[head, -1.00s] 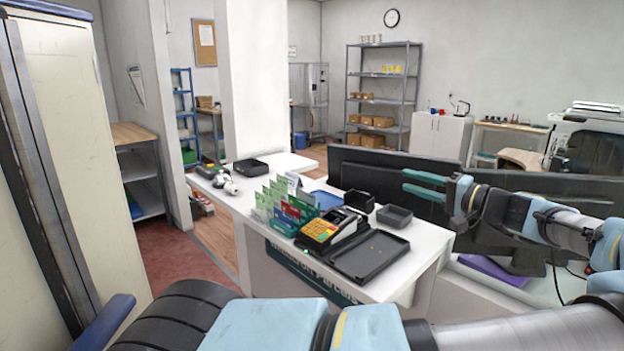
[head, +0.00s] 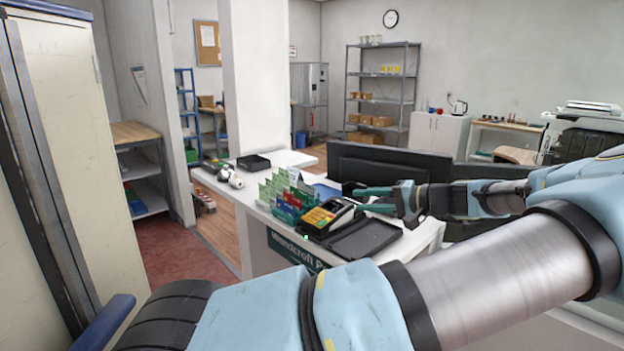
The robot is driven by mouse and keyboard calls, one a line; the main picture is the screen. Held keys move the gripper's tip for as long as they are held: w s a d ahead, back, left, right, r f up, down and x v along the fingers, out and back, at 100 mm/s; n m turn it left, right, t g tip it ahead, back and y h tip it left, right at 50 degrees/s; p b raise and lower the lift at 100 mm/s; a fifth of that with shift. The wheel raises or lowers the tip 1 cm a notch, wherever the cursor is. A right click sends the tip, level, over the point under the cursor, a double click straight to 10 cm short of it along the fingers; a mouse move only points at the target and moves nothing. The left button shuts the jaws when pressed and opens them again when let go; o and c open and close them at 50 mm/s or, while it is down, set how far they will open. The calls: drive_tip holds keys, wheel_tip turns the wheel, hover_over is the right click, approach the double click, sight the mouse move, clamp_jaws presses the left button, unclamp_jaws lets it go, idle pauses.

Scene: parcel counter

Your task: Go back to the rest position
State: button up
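My gripper (head: 362,199) is over the right part of the white counter (head: 428,238) in the head view, pointing left. Its two green fingers are apart, and I see nothing held between them. It appears just above and behind the card terminal (head: 325,215) and the flat black tray (head: 368,238); the exact height is hard to tell. My forearm and upper arm fill the right and lower parts of the view.
Green and red cards in a rack (head: 284,197) stand beside the terminal. A black tray (head: 253,162) and a white scanner-like item (head: 235,180) lie farther left. Dark monitors (head: 385,163) stand behind my gripper. A tall cream cabinet (head: 70,150) is close on the left.

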drive_tip(key=a+f+g, duration=0.1)
drive_tip(key=a+f, duration=0.1)
drive_tip(key=a, duration=0.1)
drive_tip(key=a+f+n+g+h, duration=0.1)
drive_tip(key=a+f+g, duration=0.1)
drive_tip(key=a, duration=0.2)
drive_tip(key=s+a+f+g, duration=0.1)
drive_tip(key=a+f, duration=0.1)
drive_tip(key=a, duration=0.1)
drive_tip(key=shift+s+a+f+g+h, duration=0.1)
drive_tip(key=shift+a+f+g+h, duration=0.05)
drive_tip(key=shift+a+g+h, duration=0.2)
drive_tip(key=s+a+f+n+g+h, duration=0.2)
drive_tip(key=s+a+f+g+h, duration=0.2)
drive_tip(key=s+a, duration=0.15)
drive_tip(key=s+a+r+n+t+h, duration=0.1)
drive_tip(key=s+a+r+t+h, duration=0.25)
drive_tip(key=s+r+h, duration=0.55)
wheel_tip(320, 180, down, 12)
drive_tip(key=s+g+y+b, duration=0.1)
drive_tip(key=s+y+b, duration=0.1)
drive_tip(key=b, duration=0.8)
drive_tip(key=shift+s+g, duration=0.2)
drive_tip(key=shift+g, duration=0.2)
drive_tip(key=shift+o, duration=0.2)
